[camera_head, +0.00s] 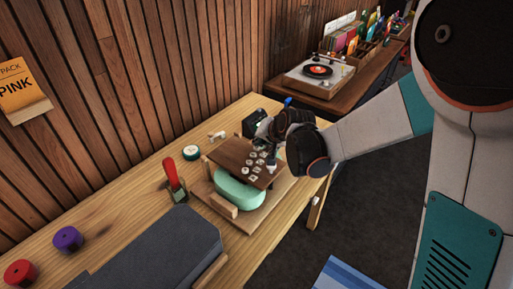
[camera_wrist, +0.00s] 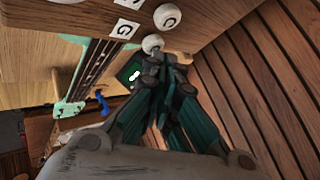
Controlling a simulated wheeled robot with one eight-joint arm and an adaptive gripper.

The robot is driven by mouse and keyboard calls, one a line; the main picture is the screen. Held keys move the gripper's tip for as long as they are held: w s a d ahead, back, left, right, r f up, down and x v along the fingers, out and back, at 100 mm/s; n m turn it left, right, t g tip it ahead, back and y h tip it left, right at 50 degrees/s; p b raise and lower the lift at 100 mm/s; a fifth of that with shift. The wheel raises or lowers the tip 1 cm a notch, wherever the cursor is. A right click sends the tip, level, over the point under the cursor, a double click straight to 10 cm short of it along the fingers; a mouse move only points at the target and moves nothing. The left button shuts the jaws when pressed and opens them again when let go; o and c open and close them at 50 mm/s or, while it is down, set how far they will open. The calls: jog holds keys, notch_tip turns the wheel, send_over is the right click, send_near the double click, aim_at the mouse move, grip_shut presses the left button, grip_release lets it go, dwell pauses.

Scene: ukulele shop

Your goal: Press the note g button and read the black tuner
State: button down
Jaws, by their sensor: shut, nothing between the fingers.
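A brown board (camera_head: 232,151) on the bench carries several round white buttons (camera_head: 250,178). In the wrist view a white card marked G (camera_wrist: 125,28) lies near a white button with a letter like G or C (camera_wrist: 167,16). Another white button (camera_wrist: 152,43) is right at my fingertips; its letter is hidden, and I cannot tell whether they touch. My gripper (camera_wrist: 158,66) is shut and empty, over the board's right part in the head view (camera_head: 269,156). A dark device with a lit green screen (camera_wrist: 130,75), seemingly the tuner, sits beside my fingers; its reading is not legible.
A mint-green ukulele (camera_head: 238,190) lies by the board; its neck (camera_wrist: 92,65) shows in the wrist view. The wood wall is close behind.

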jog(key=shift+f+b, duration=0.35)
jog(key=shift+f, duration=0.1)
dwell(0.3)
jog(key=shift+r, duration=0.1)
jog(key=shift+r+p, duration=0.7)
jog(key=shift+r, duration=0.2)
jog(key=shift+r+p, duration=1.7)
jog(key=shift+r, duration=0.75)
